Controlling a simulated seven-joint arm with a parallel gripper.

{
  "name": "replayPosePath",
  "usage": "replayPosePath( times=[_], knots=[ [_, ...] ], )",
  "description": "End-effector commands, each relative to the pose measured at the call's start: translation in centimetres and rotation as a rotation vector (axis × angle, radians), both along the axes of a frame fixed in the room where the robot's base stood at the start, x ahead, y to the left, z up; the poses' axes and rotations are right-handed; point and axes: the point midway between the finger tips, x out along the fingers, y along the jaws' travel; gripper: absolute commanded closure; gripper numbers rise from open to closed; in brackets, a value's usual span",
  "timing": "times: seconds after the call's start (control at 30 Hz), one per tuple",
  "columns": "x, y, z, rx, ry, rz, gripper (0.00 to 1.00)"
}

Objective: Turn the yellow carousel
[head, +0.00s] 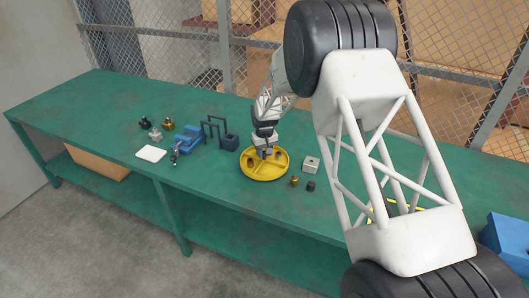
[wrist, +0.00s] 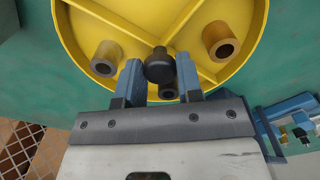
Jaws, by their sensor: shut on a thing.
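The yellow carousel (head: 263,178) is a round, shallow tray with dividing ribs, lying on the green bench. It fills the top of the wrist view (wrist: 82,25). A dark round knob (wrist: 159,68) stands up from it where the ribs meet. My gripper (wrist: 159,75) has one finger on each side of this knob and is shut on it. In the head view my gripper (head: 266,152) points down over the carousel. Hollow cylinders sit in its compartments: a grey-brown one (wrist: 106,58), a bronze one (wrist: 221,41) and one partly hidden between the fingers (wrist: 168,92).
Right of the carousel are a grey block (head: 311,164), a brass piece (head: 294,181) and a dark piece (head: 311,187). Left are a blue vise (head: 188,138), a blue frame (head: 212,126), a white plate (head: 150,153) and small knobs. A wire fence (head: 190,50) runs behind.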

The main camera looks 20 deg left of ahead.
Motion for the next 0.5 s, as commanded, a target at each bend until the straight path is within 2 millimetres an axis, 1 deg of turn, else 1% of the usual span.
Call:
replayPosePath(
  times=[0.5],
  knots=[
    [0.04, 0.01, 0.06, 0.001, -0.001, 0.038, 1.00]
  ],
)
